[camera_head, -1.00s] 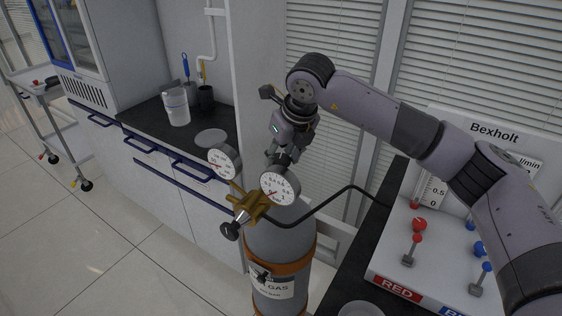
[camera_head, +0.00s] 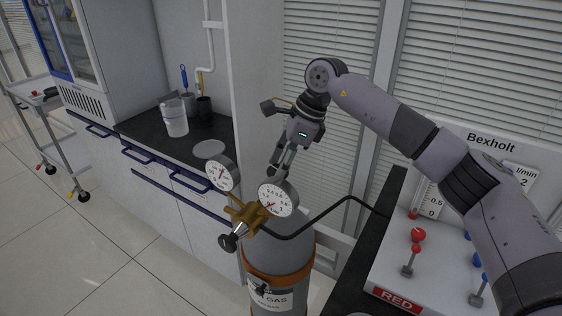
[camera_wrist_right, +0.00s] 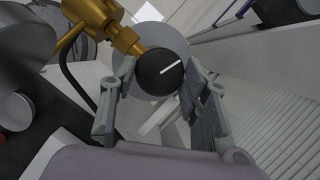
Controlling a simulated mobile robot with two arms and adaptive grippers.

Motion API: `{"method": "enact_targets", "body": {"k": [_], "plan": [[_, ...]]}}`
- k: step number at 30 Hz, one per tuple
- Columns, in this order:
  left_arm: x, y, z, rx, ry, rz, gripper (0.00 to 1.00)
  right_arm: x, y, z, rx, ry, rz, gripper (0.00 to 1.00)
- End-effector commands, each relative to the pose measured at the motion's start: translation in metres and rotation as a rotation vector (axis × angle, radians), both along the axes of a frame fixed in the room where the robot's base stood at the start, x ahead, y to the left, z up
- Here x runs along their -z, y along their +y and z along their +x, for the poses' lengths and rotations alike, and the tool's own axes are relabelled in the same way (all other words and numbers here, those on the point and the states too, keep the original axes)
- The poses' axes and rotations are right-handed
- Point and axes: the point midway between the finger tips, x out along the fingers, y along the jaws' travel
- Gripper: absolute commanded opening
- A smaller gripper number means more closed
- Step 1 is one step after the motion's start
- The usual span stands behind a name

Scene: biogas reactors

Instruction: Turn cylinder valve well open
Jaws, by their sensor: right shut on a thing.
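The gas cylinder (camera_head: 280,248) stands upright with a brass regulator (camera_head: 248,214) on top. Two round gauges sit on the regulator, a left gauge (camera_head: 222,176) and a right gauge (camera_head: 277,197). A black knob with a white line, the cylinder valve (camera_wrist_right: 160,72), shows in the right wrist view between my fingers. My right gripper (camera_head: 280,172) reaches down behind the gauges and is shut on this knob; in the right wrist view its fingers (camera_wrist_right: 158,82) flank it on both sides. The knob is mostly hidden in the head view. My left gripper is not in view.
A black regulator knob (camera_head: 228,242) points toward the front. A black hose (camera_head: 325,214) runs right to the Bexholt panel (camera_head: 425,262) with red and blue valves. A dark counter (camera_head: 150,128) with a beaker (camera_head: 174,118) stands at left.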

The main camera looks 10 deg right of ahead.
Motion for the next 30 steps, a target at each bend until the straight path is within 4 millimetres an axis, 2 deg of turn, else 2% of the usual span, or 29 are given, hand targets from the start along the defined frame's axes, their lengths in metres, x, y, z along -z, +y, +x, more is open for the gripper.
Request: {"method": "enact_targets", "body": {"k": [15, 21, 30], "plan": [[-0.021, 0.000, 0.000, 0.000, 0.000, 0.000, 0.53, -0.003, 0.000, 0.004, -0.435, -0.002, 0.000, 0.15], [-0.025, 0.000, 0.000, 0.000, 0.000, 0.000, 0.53, -0.002, 0.000, 0.005, -0.539, -0.003, -0.002, 0.15], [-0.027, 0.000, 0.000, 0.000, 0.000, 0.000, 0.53, -0.001, 0.000, 0.006, -0.605, -0.005, -0.002, 0.15]]}}
